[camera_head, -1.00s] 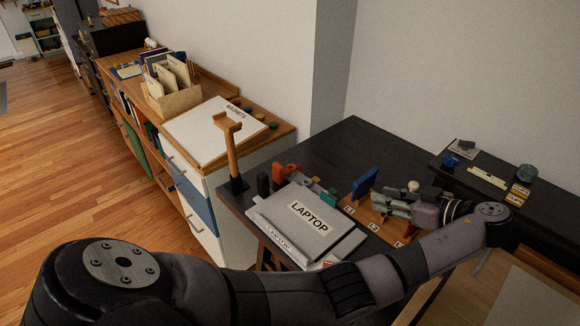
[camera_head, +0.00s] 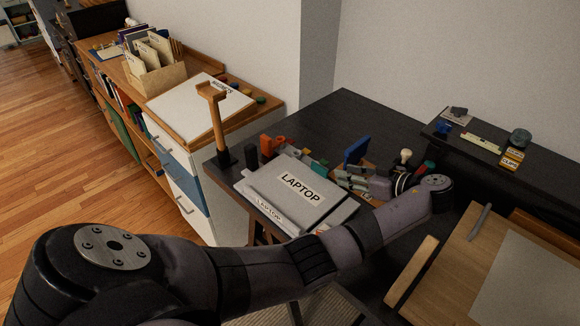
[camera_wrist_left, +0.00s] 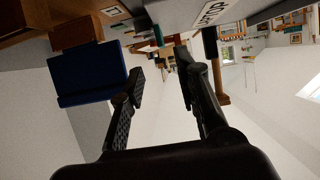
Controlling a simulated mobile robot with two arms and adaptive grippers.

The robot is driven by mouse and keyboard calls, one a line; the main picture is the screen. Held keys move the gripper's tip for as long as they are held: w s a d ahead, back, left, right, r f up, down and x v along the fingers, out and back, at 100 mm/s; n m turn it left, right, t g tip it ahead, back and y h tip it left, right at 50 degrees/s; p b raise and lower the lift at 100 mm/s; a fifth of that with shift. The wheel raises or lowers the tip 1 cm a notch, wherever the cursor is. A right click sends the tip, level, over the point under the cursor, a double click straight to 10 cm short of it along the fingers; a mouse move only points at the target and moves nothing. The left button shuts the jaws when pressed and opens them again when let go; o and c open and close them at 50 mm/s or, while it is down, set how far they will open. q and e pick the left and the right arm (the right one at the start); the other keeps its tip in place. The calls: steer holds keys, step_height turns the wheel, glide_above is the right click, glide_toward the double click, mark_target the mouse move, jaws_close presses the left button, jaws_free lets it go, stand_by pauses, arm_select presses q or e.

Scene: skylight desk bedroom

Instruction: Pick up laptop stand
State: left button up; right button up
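The laptop stand (camera_head: 292,187) is a flat grey block with LAPTOP labels on its top and front edge. It rests on the dark desk near its left corner. In the left wrist view a grey surface with a partly cut-off label (camera_wrist_left: 180,12) shows at the top edge. My left gripper (camera_head: 350,182) is to the right of the stand, close to it, among small items; I cannot tell if it touches any. In the left wrist view its two fingers (camera_wrist_left: 162,84) are apart with nothing between them. My arm passes in front of the stand's near right side. My right gripper is not in view.
A blue upright piece (camera_head: 357,150) stands beside my left gripper. A wooden board (camera_head: 460,262) is at the lower right. The desk's back middle is clear.

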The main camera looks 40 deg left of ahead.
mark_target(322, 168)
arm_select(q)
steer(key=x, duration=0.4)
steer(key=shift+a+f, duration=0.15)
steer(key=shift+a, duration=0.05)
steer(key=shift+a+f, duration=0.1)
steer(key=shift+a, duration=0.4)
steer(key=x, duration=0.4)
steer(key=shift+s+a+p, duration=0.1)
steer(key=shift+a+p, duration=0.15)
steer(key=shift+p, duration=0.05)
steer(key=shift+d, duration=0.1)
steer(key=shift+c, duration=0.5)
steer(key=shift+c, duration=0.6)
jaws_close()
